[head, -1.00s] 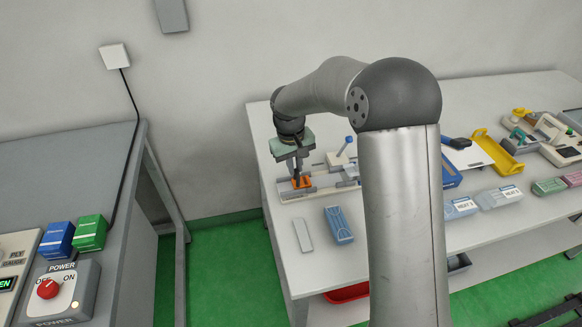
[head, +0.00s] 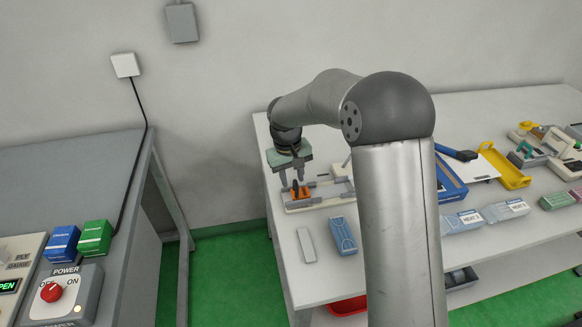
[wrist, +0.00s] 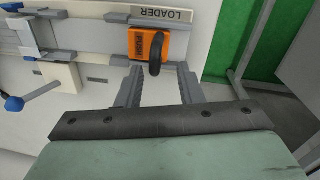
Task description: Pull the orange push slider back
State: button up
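The orange push slider (head: 300,192) sits at the left end of the loader's grey rail (head: 331,188) on the table. In the wrist view, the slider (wrist: 145,43) is at the right end of the rail (wrist: 98,36), beside the LOADER label. Its black upright loop handle (wrist: 156,55) is in plain view. My gripper (head: 292,181) is just above the slider, pointing down. In the wrist view, my gripper (wrist: 158,70) has its fingers apart, one to each side of the handle in the picture, with nothing held between them.
A blue-knobbed lever (wrist: 14,103) stands along the loader. A blue box (head: 342,235) and a pale flat bar (head: 307,245) lie in front of it. More boxes and a yellow tray (head: 507,168) are to the right. A separate bench with a power box (head: 62,295) stands left.

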notch_tip(320, 180, up, 17)
jog(key=a, duration=0.1)
jog(key=shift+s+a+b, duration=0.3)
jog(key=shift+b, duration=0.1)
jog(key=shift+r, duration=0.1)
jog(key=s+d+f+m, duration=0.1)
jog(key=s+d+f, duration=0.2)
jog(key=s, duration=0.7)
jog(key=s+d+f+m, duration=0.1)
jog(key=s+d+f, duration=0.3)
jog(key=s+d, duration=0.3)
jog(key=s+d+f+m+y, duration=0.1)
jog(key=s+d, duration=0.4)
jog(key=s, duration=0.9)
notch_tip(320, 180, down, 3)
jog(key=shift+r+m, duration=0.15)
jog(key=shift+m, duration=0.45)
